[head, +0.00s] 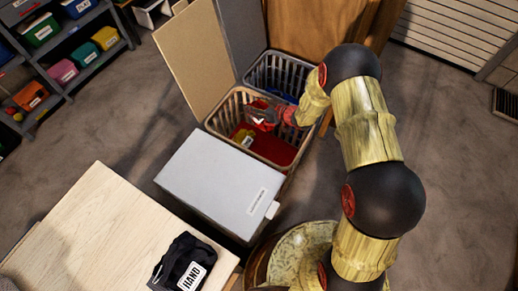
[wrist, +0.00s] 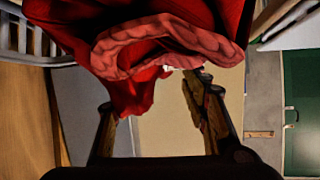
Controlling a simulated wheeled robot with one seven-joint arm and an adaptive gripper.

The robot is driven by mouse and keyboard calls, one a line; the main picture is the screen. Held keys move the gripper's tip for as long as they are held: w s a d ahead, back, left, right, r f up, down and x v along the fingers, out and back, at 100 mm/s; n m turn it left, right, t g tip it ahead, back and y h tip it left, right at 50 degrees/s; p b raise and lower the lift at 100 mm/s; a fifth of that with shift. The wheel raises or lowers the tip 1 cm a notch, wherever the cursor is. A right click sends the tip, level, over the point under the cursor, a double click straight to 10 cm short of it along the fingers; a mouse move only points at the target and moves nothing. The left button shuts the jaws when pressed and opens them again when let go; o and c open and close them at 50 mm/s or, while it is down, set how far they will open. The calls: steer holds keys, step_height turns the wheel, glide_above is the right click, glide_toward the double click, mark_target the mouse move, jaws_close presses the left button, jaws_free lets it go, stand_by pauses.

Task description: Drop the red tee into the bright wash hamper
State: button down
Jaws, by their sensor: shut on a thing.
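The red tee (wrist: 165,35) is gripped and bunched between the fingers of my gripper (wrist: 155,98), filling the top of the wrist view. In the head view, my gripper (head: 264,117) is over the open tan slatted hamper (head: 227,99), and a bit of red cloth shows at the fingers. More red fills the hamper's right part below; I cannot tell whether it is the held tee or other cloth. A yellow item (head: 243,137) lies inside on the left. I see no readable label on this hamper.
A dark grey slatted hamper (head: 257,73) with something blue inside stands right behind. A closed grey box (head: 215,180) adjoins in front. Shelves (head: 72,62) stand upper left; open floor lies between.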

steer(key=c, duration=0.9)
jaws_free()
steer(key=v, duration=1.2)
